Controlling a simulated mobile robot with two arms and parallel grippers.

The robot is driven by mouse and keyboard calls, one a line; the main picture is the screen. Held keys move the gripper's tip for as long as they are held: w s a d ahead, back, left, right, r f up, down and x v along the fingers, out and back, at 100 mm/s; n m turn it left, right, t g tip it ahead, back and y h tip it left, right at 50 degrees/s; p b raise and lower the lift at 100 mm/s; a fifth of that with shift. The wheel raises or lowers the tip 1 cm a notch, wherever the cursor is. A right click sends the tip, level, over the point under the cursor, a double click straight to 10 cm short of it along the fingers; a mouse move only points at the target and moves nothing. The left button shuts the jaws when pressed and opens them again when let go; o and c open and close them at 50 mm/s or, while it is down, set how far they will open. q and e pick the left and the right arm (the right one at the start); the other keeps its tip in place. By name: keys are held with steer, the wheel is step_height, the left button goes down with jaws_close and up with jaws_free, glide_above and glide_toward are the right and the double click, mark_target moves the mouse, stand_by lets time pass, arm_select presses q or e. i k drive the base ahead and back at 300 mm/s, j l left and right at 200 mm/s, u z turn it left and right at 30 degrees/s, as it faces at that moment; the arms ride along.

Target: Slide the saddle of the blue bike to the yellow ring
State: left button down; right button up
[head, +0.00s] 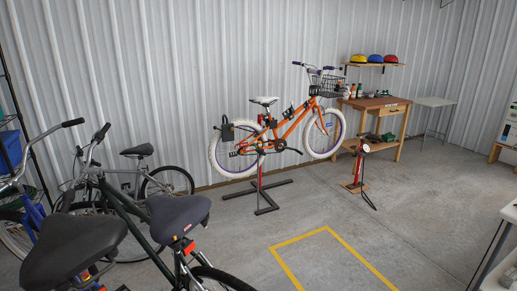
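The blue bike (40,212) stands at the left edge, partly cut off, with a piece of its blue frame and a front wheel showing. A large black saddle (72,252) in the left foreground appears to belong to it. The seat post under this saddle is mostly hidden, and I cannot make out a yellow ring on it. Neither of my grippers is in view.
A dark green bike (128,212) with a dark saddle (178,215) stands close beside it on the right. An orange bike (290,128) hangs on a red repair stand (261,185). A red pump (360,165) stands near a wooden workbench (372,102). A yellow-outlined floor area (298,239) is clear.

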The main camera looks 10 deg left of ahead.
mark_target(67, 244)
steer(key=u, duration=1.55)
steer(key=i+l+u, duration=0.15)
steer(key=u, duration=0.25)
